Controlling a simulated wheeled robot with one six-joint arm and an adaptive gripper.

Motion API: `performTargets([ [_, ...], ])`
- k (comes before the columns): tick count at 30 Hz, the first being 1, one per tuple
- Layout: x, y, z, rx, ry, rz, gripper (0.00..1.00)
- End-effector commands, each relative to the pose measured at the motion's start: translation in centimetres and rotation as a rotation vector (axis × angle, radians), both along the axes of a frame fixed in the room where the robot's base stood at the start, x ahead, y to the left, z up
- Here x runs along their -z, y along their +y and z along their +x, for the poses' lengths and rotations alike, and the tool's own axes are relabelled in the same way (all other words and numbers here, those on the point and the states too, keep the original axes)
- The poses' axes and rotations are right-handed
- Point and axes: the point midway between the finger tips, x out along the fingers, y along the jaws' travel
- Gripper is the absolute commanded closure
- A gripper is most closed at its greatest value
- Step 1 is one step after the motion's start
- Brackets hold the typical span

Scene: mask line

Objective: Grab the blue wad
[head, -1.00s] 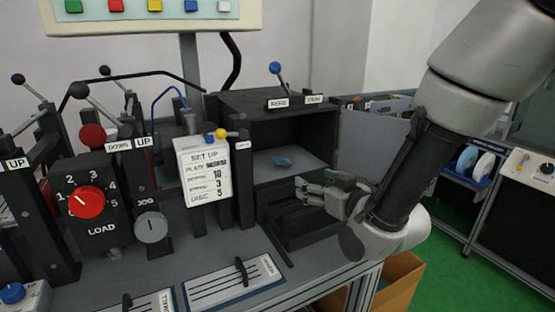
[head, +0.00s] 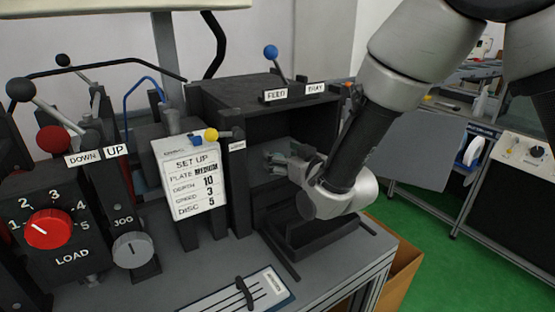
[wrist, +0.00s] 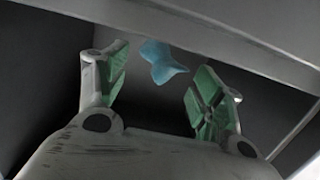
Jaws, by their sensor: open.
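The blue wad (wrist: 163,61) shows in the wrist view as a small crumpled light-blue piece, ahead of and between the two fingers. My gripper (wrist: 158,85) is open, with green pads facing each other and nothing held. The wad looks apart from both fingers. In the head view my gripper (head: 272,163) reaches into the opening of a dark box-like housing (head: 232,98). The wad cannot be made out in the head view now, where my gripper covers that spot.
The housing's walls and top close around my gripper. A blue-knobbed lever (head: 270,52) stands on top, behind a FEED TRAY label (head: 295,92). A set-up card (head: 190,173) and a load dial (head: 48,228) stand to the left. A grey panel (head: 418,150) is at the right.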

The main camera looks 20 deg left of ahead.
Motion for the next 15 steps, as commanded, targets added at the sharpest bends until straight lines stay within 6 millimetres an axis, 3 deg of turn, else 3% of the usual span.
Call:
performTargets([
  [5, 0.4, 1.6, 1.4, 0.0, 0.0, 0.0, 0.32],
  [12, 0.3, 1.8, 1.6, 0.0, 0.0, 0.0, 0.32],
  [15, 0.3, 1.8, 1.5, 0.0, 0.0, 0.0, 0.47],
])
